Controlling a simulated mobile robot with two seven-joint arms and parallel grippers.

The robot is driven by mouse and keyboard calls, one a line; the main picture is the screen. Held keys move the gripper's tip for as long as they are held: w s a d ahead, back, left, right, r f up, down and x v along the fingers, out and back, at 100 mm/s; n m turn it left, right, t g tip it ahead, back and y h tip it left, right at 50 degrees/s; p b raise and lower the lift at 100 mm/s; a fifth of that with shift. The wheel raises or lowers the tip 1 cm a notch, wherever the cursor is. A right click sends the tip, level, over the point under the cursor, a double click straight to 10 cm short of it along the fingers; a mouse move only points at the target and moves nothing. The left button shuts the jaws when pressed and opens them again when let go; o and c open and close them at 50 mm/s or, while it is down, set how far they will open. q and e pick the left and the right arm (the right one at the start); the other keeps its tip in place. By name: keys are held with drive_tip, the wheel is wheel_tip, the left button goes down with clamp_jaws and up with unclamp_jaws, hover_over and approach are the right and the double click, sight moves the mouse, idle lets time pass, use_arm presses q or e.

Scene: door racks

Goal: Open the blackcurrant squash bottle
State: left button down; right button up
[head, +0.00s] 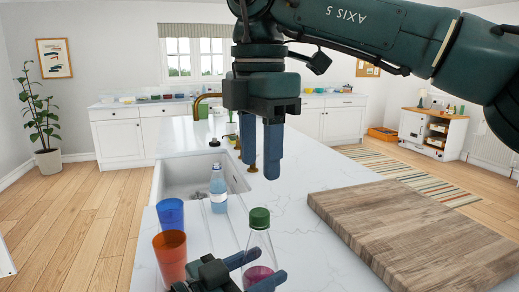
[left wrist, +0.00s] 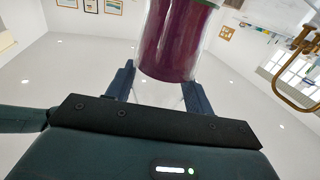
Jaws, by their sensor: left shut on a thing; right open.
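The blackcurrant squash bottle (head: 259,243) stands upright at the near edge of the counter, clear with dark purple liquid low in it and a green cap (head: 259,217) on top. My left gripper (head: 262,275) is shut on the bottle's lower body, its blue fingers on either side. In the left wrist view the purple bottle (left wrist: 178,40) rises between the fingers of my left gripper (left wrist: 160,88). My right gripper (head: 261,172) hangs pointing down above and behind the cap, open and empty, apart from the bottle.
A blue cup (head: 170,215) and an orange cup (head: 170,257) stand left of the bottle. A light blue bottle (head: 218,188) stands behind, by the sink (head: 190,176). A wooden board (head: 412,232) lies on the counter at right. Bare white counter lies between board and bottle.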

sight(260, 212)
drive_tip(key=shift+m, duration=1)
drive_tip(key=shift+f, duration=4)
drive_tip(key=shift+c, duration=0.6)
